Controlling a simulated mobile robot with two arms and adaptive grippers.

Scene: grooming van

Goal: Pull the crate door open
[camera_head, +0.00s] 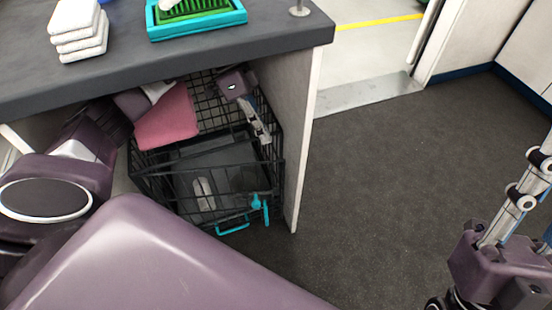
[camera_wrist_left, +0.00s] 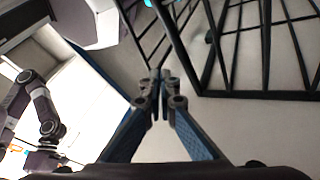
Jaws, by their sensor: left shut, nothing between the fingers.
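The black wire crate (camera_head: 160,197) stands under the counter, with teal latch parts (camera_head: 257,203) low on its front right. Whether its door is ajar is hard to tell. My left gripper (camera_head: 266,138) reaches in under the counter to the crate's right side, its fingers pointing down above the latch parts. In the left wrist view my left gripper (camera_wrist_left: 160,80) is shut and empty, its tips overlapping black crate bars (camera_wrist_left: 268,60); contact is unclear. My right gripper (camera_head: 520,205) is at the right edge, away from the crate and partly cut off.
A pink towel (camera_head: 168,120) lies at the crate's upper left. The counter (camera_head: 270,42) overhangs it, carrying white towels (camera_head: 80,32) and a teal tray (camera_head: 198,28). A white panel (camera_head: 304,140) stands close on the crate's right. Dark floor (camera_head: 390,190) is clear beyond.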

